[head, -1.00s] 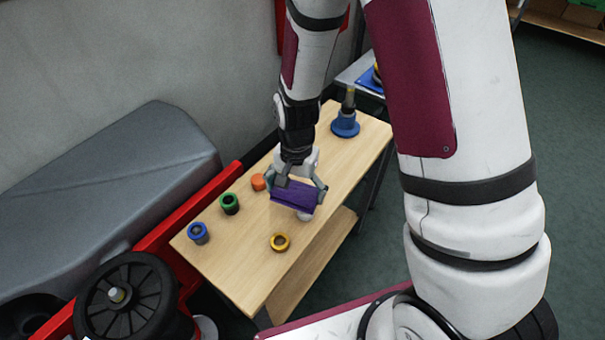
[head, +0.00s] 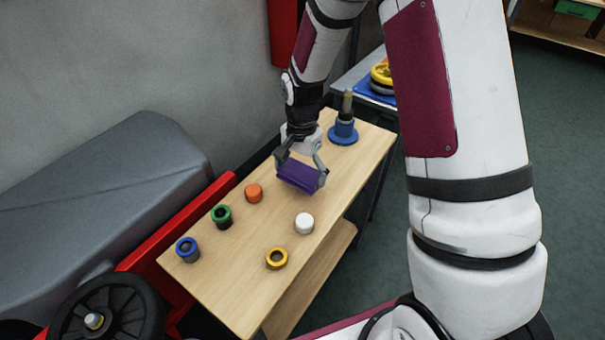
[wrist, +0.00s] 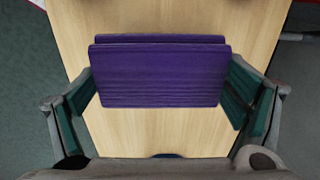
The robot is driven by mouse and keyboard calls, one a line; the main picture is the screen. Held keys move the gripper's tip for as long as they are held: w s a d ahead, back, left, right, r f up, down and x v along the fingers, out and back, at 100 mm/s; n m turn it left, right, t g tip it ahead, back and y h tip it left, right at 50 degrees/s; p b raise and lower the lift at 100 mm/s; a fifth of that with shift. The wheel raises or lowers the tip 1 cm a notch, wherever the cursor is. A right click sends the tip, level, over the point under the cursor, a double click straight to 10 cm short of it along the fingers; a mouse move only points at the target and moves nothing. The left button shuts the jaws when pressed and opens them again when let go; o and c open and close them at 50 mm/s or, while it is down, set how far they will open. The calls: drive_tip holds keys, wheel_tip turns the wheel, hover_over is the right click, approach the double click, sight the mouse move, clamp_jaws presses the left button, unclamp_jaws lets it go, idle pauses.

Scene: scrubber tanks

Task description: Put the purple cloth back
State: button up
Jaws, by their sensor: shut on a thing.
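The purple cloth (head: 299,177) is a folded block held between the fingers of my gripper (head: 302,168), over the middle of the wooden bench. In the wrist view the cloth (wrist: 160,75) spans the space between the two green-padded fingers of my gripper (wrist: 160,98), with wood behind it. My gripper is shut on the cloth. I cannot tell exactly how high the cloth is above the wood.
On the bench (head: 234,285) stand a blue ring piece (head: 187,250), a green one (head: 222,216), an orange cap (head: 254,193), a white cap (head: 304,223), a yellow ring (head: 277,259) and a blue-based post (head: 343,130). A yellow-and-black stack (head: 381,76) is on another table behind.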

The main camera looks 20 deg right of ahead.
sight(303, 174)
drive_tip(key=shift+w+d+f, duration=0.1)
drive_tip(key=shift+w+d, duration=0.2)
drive_tip(key=shift+w, duration=0.25)
drive_tip(key=shift+w+d+f, duration=0.1)
drive_tip(key=shift+w+d, duration=0.2)
drive_tip(key=shift+w, duration=0.25)
drive_tip(key=shift+f, duration=1.65)
drive_tip(key=shift+f, duration=0.15)
drive_tip(key=o, duration=0.9)
drive_tip(key=shift+o, duration=0.2)
